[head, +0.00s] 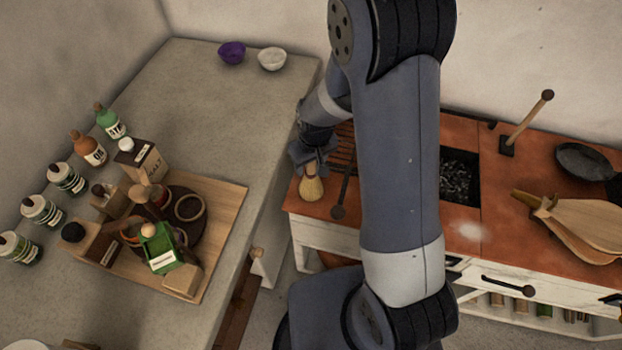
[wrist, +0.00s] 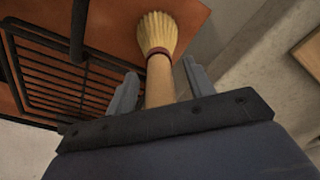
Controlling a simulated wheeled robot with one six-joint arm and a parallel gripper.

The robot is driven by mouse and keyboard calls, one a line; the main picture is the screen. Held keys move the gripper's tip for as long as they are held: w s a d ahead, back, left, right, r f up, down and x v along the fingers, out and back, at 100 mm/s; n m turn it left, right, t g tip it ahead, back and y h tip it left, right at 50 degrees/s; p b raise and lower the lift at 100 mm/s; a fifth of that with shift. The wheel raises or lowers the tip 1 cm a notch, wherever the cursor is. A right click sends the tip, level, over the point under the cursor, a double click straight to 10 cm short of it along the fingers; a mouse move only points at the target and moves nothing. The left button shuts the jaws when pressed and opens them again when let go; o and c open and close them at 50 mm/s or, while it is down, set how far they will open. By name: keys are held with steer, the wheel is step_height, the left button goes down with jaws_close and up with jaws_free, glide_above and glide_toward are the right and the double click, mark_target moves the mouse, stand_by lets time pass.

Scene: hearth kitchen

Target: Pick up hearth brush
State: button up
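The hearth brush has pale straw bristles, a dark red band and a wooden handle. In the head view the brush (head: 311,188) is at the left end of the red-brown hearth top, bristles toward the front. My gripper (head: 312,155) is over its handle end. In the wrist view the brush (wrist: 158,38) points away from me, its handle running between my two fingers. My gripper (wrist: 160,88) is open, with a visible gap on each side of the handle. The rear end of the handle is hidden by the gripper body.
A black grill rack (wrist: 60,75) and a dark rod (head: 342,190) lie close to the brush. A stone counter (head: 225,110) with a wooden tray (head: 225,205) of jars stands at left. Bellows (head: 580,228) and a dark pan (head: 585,160) are at right on the hearth.

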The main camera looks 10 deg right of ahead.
steer(key=c, duration=1)
steer(key=shift+o, duration=0.2)
